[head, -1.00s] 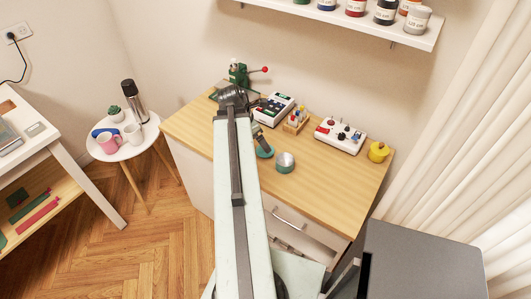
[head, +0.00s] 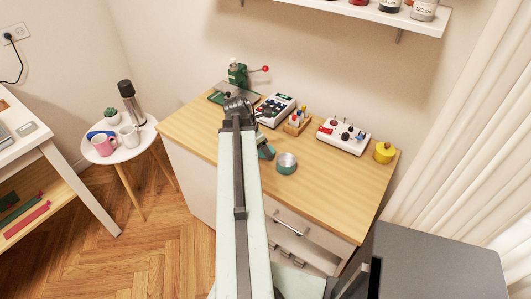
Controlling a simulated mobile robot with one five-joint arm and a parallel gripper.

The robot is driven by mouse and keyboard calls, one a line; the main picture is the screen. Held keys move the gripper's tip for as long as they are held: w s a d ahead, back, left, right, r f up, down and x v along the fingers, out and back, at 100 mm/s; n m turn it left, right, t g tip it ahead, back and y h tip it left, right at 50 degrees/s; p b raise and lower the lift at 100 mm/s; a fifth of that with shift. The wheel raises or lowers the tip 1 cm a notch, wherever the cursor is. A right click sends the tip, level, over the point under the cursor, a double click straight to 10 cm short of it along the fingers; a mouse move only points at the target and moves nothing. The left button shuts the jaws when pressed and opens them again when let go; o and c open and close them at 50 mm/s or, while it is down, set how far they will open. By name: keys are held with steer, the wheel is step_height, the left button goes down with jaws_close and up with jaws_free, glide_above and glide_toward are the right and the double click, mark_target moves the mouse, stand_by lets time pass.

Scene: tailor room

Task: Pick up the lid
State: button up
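A small round tin, teal with a silvery top (head: 287,160), stands on the wooden desktop just right of my arm. A flat teal piece (head: 267,152) shows just left of it, partly hidden by my arm. It may be a lid, but I cannot tell for sure. My arm reaches up over the desk and bends at a dark joint. A dark grey part at the arm's right edge (head: 261,138), just above the teal piece, may be my gripper. Its fingers are not clear, so I cannot tell whether it is open, shut or touching the teal piece.
On the desk (head: 335,195) stand a green device with a red knob (head: 238,74), a keypad device (head: 275,108), a pen holder (head: 298,122), a white control box (head: 343,136) and a yellow pot (head: 384,152). A round side table (head: 128,152) stands left. The desk's front right is clear.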

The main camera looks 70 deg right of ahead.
steer(key=c, duration=0.6)
step_height(320, 180, up, 10)
steer(key=p, duration=1)
